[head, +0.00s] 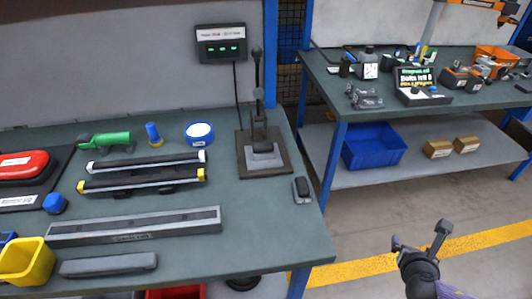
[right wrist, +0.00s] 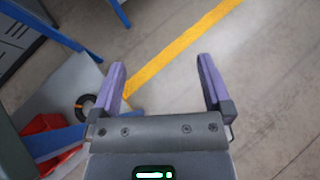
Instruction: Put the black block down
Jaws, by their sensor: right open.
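A small black block (head: 303,190) lies on the green-grey worktop (head: 270,245) near its right edge, apart from my grippers. My right gripper (head: 420,238) is out past the right end of this table, over the floor. It is open, and in the right wrist view (right wrist: 162,72) nothing is between its two fingers. My left gripper is not in view.
A black lever press (head: 262,150) stands behind the block. Rails (head: 135,228), a yellow bin (head: 27,262) and a blue cap (head: 55,203) are to the left. A second bench (head: 440,105) stands at the back right. Floor with a yellow line (head: 365,266) is clear.

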